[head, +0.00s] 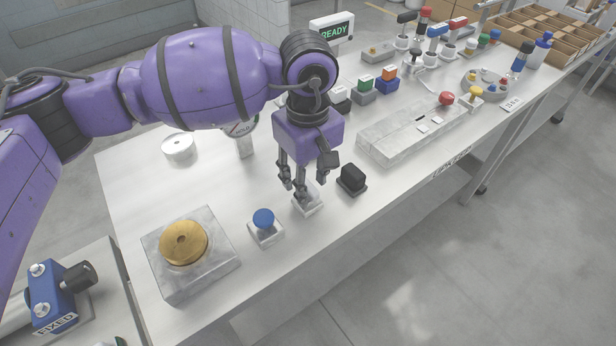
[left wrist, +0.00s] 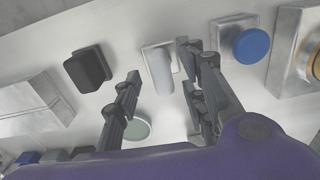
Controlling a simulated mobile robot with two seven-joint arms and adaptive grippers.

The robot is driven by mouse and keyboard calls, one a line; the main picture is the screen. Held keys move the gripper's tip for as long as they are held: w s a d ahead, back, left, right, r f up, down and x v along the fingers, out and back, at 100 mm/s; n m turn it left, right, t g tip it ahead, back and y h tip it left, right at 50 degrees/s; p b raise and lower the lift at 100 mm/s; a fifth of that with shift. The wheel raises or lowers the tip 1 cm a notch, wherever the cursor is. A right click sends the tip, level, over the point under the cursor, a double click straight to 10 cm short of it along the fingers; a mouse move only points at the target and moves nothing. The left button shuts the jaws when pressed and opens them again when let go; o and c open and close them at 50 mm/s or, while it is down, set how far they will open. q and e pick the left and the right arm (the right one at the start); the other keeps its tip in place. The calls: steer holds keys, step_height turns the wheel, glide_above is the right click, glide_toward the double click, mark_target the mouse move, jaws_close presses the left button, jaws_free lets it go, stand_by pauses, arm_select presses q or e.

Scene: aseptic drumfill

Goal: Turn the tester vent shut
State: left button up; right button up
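My left gripper (head: 306,180) points down over the middle of the white bench and is open. Its fingers stand apart near a small white knob or lever on a square plate (head: 309,203). In the left wrist view this pale upright piece (left wrist: 158,68) shows between the fingers of my left gripper (left wrist: 160,72), and I see no clear contact. A blue round knob (head: 263,218) stands on one side and a black block knob (head: 351,178) on the other. No readable label says which is the tester vent. My right gripper is not in view.
A metal block with a brass cap (head: 183,243) sits at the near left. A gauge (head: 241,129) on a post stands behind my arm, partly hidden. A long grey metal box (head: 410,130) lies to the right. A sign (head: 333,32) reads READY.

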mark_target(308, 185)
arm_select(q)
step_height(308, 185, up, 12)
stand_by(0.6)
stand_by(0.4)
